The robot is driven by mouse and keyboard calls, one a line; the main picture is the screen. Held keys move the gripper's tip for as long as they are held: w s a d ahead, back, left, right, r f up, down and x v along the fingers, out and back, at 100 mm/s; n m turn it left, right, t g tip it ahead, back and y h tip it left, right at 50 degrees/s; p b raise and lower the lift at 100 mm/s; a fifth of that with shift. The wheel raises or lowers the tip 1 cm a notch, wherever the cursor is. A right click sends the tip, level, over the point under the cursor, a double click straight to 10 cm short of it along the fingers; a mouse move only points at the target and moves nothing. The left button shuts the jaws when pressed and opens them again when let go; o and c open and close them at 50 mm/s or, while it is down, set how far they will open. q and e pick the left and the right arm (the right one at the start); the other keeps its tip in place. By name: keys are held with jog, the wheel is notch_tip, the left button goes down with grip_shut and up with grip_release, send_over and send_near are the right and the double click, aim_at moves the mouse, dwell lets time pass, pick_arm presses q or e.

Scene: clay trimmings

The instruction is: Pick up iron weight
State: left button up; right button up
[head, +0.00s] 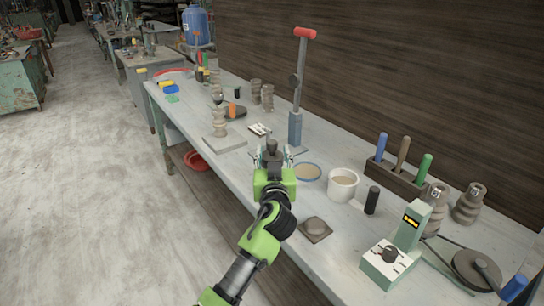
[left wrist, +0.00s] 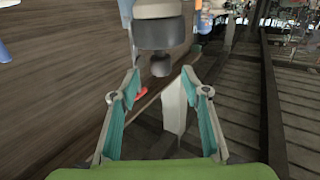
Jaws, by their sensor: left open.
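The iron weight (head: 272,146) is a dark grey piece with a small knob on top. In the head view it shows just beyond the fingers, its lower part hidden by my gripper. My left gripper (head: 274,158) is open over the worktable, with its fingers on either side of the line to the weight. In the left wrist view the dark body of the weight (left wrist: 160,36) and its knob lie just past and between the open fingertips (left wrist: 161,72). No contact is visible. My right gripper is in neither view.
The long worktable (head: 345,232) is crowded. A lever press with a red handle (head: 304,33) stands behind the weight. A small clay slab (head: 315,229) lies nearer the front edge.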

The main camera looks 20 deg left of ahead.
aim_at(272, 147)
pick_arm(q)
jog(key=p+x, duration=0.1)
jog(key=x, duration=0.3)
jog(key=shift+w+a+p, duration=0.15)
jog(key=shift+a+p, duration=0.05)
jog(key=shift+p, duration=0.1)
jog(key=shift+w+a, duration=0.1)
jog(key=shift+w, duration=0.25)
grip_shut()
jog(key=shift+w+r, duration=0.1)
jog(key=shift+r, duration=0.15)
